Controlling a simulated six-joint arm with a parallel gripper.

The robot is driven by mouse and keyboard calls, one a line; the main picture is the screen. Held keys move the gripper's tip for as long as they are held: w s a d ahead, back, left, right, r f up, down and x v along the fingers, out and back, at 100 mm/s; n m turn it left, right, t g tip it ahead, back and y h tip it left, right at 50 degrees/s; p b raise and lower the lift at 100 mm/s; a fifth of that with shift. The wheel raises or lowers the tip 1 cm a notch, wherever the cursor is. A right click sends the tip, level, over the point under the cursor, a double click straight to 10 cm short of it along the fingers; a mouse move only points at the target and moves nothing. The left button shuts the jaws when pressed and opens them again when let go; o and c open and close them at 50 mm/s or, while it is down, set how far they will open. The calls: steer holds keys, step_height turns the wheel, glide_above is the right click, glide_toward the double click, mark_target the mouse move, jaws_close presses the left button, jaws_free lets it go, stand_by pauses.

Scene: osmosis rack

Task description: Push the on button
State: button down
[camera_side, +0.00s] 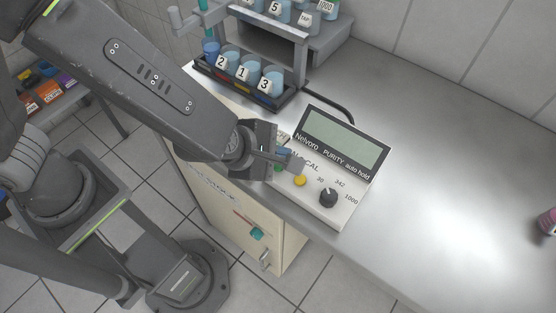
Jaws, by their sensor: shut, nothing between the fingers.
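The purity meter (345,150) is a white box with a grey-green display, standing on the metal bench. Its sloped front panel carries a green button (278,168), a yellow button (300,180) and a black dial (328,197). A blue part (284,152) shows beside my gripper's fingers. My gripper (297,163) is shut and empty, with its fingertips over the left part of the panel, close to the green and yellow buttons. The fingers partly cover the panel there. I cannot tell whether they touch it. No label reading "on" is legible.
A rack (240,85) with numbered blue cups stands behind and left of the meter, with a black cable (335,103) running from it. A pink object (547,222) sits at the right edge. The metal bench (450,190) right of the meter is clear.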

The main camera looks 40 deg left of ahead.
mark_target(278, 166)
steer(key=shift+f, duration=0.1)
stand_by(0.3)
steer(key=shift+f, duration=0.35)
steer(key=shift+f, duration=0.3)
stand_by(0.4)
steer(key=shift+r, duration=0.1)
steer(key=shift+r, duration=0.7)
step_height(278, 166, up, 6)
stand_by(0.6)
